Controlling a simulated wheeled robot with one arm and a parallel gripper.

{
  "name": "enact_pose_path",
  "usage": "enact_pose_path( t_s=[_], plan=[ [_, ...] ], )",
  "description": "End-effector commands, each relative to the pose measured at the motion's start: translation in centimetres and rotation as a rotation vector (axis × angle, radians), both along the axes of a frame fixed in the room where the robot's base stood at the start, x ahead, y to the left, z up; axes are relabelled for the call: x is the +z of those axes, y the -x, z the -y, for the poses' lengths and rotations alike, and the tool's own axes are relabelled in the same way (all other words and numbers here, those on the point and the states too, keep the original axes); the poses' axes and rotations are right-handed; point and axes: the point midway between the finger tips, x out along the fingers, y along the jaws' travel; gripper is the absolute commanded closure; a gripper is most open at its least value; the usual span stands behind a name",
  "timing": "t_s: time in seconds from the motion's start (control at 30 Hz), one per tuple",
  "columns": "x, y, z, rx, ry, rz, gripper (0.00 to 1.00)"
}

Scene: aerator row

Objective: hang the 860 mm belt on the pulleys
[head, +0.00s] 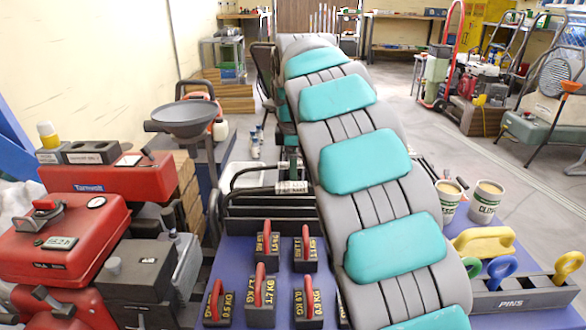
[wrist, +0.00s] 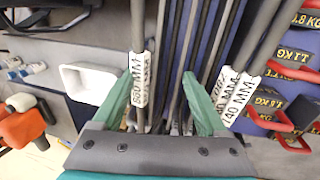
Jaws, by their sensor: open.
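The 860 mm belt (wrist: 137,42) is a dark strip with a white "860 MM" tag (wrist: 138,82) in the wrist view. My gripper (wrist: 158,78) is open, with one green finger on each side of a bunch of dark belts. The 860 tag lies just at the inner edge of the left finger; I cannot tell whether they touch. Other belts carry 1140 mm tags (wrist: 238,95) by the right finger. In the head view a white tag (head: 292,187) shows beside my arm; its text is too small to read, and my gripper is hidden. I cannot make out the pulleys.
Several weights with red handles (head: 260,285) stand on the blue bench left of my arm. Red machines (head: 70,240) fill the left side. Two cups (head: 487,198) and a grey pins box (head: 525,292) are on the right. A white tray (wrist: 90,80) is left of the belts.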

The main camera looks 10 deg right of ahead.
Motion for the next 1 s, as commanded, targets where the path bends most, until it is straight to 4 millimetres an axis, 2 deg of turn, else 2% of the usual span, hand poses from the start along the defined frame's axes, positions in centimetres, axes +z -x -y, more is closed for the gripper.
enact_pose_path(
  t_s=[0.57, 1.0],
  plan=[
    [0.1, 0.0, 0.0, 0.0, 0.0, 0.0, 0.25],
    [1.3, 0.0, 0.0, 0.0, 0.0, 0.0, 0.25]
  ],
)
